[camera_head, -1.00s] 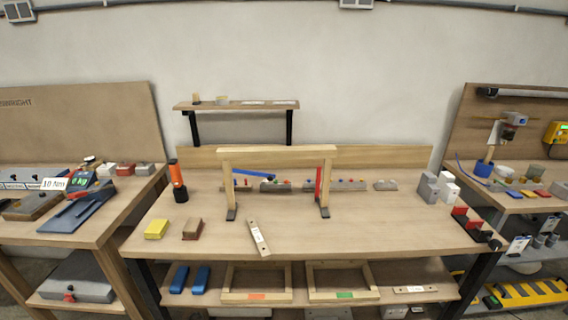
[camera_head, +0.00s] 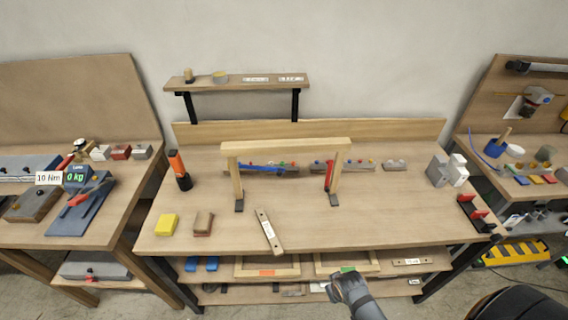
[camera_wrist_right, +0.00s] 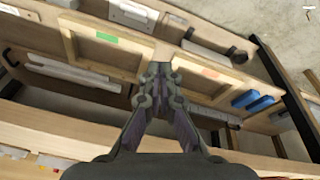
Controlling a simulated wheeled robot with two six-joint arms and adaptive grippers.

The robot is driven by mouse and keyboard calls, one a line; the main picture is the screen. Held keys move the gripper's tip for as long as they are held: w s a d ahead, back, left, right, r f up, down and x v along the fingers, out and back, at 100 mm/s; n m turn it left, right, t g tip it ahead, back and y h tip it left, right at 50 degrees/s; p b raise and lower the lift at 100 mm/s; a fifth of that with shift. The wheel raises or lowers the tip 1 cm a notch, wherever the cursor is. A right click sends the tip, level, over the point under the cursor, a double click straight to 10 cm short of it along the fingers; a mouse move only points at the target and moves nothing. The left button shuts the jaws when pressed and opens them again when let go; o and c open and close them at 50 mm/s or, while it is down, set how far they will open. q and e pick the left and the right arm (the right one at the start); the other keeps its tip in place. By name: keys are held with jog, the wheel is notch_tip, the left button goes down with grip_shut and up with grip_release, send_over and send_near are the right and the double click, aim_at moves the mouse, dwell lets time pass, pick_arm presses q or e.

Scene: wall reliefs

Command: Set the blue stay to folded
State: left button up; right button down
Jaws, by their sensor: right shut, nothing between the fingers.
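The blue stay (camera_head: 264,168) is a thin bar at the wooden frame (camera_head: 286,148) on the middle bench. It runs from near the frame's left post rightwards, close to level and slightly tilted down to the right. A red stay (camera_head: 329,175) stands upright along the right post. My right gripper (camera_head: 340,281) is low at the bench's front edge, well apart from the blue stay. In the right wrist view its fingers (camera_wrist_right: 158,72) are shut and empty, facing the lower shelf. The blue stay is not in the wrist view. My left gripper is not in view.
A labelled wooden strip (camera_head: 268,231), yellow block (camera_head: 166,224) and brown block (camera_head: 203,223) lie on the front of the bench. An orange-and-black bottle (camera_head: 178,170) stands left of the frame. Low parts sit behind the frame.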

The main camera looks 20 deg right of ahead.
jog(key=w+a+r+t+p, duration=0.15)
jog(key=w+r+p, duration=0.25)
jog(key=r, duration=1.2)
pick_arm(q)
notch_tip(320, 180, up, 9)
jog(key=p, duration=0.2)
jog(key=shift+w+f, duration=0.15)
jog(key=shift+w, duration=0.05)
pick_arm(e)
jog(key=w+a+r+m+t, duration=0.2)
jog(key=w+r, duration=0.4)
jog(key=w, duration=0.4)
jog(key=w+a+r+m+t, duration=0.3)
jog(key=w+r+t, duration=0.3)
jog(key=w, duration=0.5)
jog(key=shift+a+r+m+t, duration=0.15)
jog(key=shift+r+m+t, duration=0.2)
jog(key=shift+r+m, duration=0.15)
pick_arm(q)
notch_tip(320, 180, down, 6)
jog(key=b, duration=0.5)
pick_arm(e)
jog(key=x, duration=1)
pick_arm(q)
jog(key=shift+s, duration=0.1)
pick_arm(e)
jog(key=shift+w+f, duration=0.1)
jog(key=shift+f, duration=0.05)
